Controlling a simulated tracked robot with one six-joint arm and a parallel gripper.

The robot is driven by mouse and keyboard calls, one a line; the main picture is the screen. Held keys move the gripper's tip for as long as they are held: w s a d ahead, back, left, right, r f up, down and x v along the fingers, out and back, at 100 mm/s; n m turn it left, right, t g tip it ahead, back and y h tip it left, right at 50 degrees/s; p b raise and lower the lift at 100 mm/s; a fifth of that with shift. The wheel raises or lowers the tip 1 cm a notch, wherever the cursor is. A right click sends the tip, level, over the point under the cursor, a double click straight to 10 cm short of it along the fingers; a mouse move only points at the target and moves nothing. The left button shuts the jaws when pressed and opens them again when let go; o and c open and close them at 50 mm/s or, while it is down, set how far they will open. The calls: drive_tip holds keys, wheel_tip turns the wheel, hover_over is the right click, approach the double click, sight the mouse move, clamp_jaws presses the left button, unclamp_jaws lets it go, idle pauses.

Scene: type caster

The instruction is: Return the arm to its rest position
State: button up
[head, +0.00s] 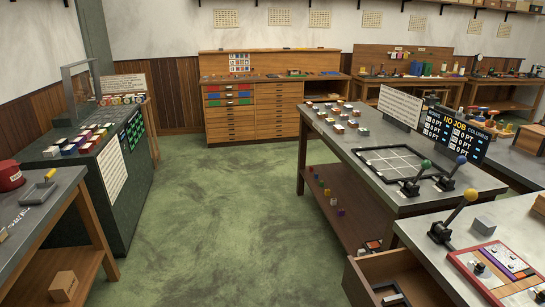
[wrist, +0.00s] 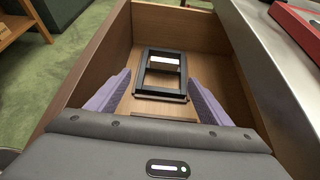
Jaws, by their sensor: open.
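My gripper (wrist: 157,95) shows in the wrist view with its two purple-grey fingers spread wide apart and nothing between them. It points into an open wooden drawer (wrist: 245,75). A black rectangular frame (wrist: 147,72) with a pale strip in its opening lies on the drawer floor, beyond the fingertips and apart from them as far as I can tell. In the head view the same drawer (head: 365,270) stands pulled out at the lower right, with the dark frame (head: 390,293) inside. My arm and gripper do not show in the head view.
A grey bench (head: 420,232) with a ball-topped lever (head: 453,217) and a red-edged board (head: 497,268) stands above the drawer. A table with a grid (head: 392,162) is behind it. A dark counter (head: 75,170) is at left. The green floor (head: 220,210) between is clear.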

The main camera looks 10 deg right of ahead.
drive_tip(key=w+a+r+n+g+y, duration=0.1)
drive_tip(key=a+r+n+g+y, duration=0.1)
drive_tip(key=a+r+n, duration=0.5)
drive_tip(key=w+a+r+n+g+y, duration=0.1)
drive_tip(key=a+r+n+g+y, duration=0.2)
drive_tip(key=a, duration=0.6)
drive_tip(key=a+r+n+g+y, duration=0.1)
drive_tip(key=a+r+n+y, duration=0.1)
drive_tip(key=a+r+n, duration=0.4)
drive_tip(key=s+a+r+n+h, duration=0.7)
drive_tip(key=a+r+n, duration=0.3)
drive_tip(key=n, duration=0.9)
drive_tip(key=shift+s+a+n+g, duration=0.35)
drive_tip(key=shift+s+n+g, duration=0.05)
drive_tip(key=shift+s, duration=0.05)
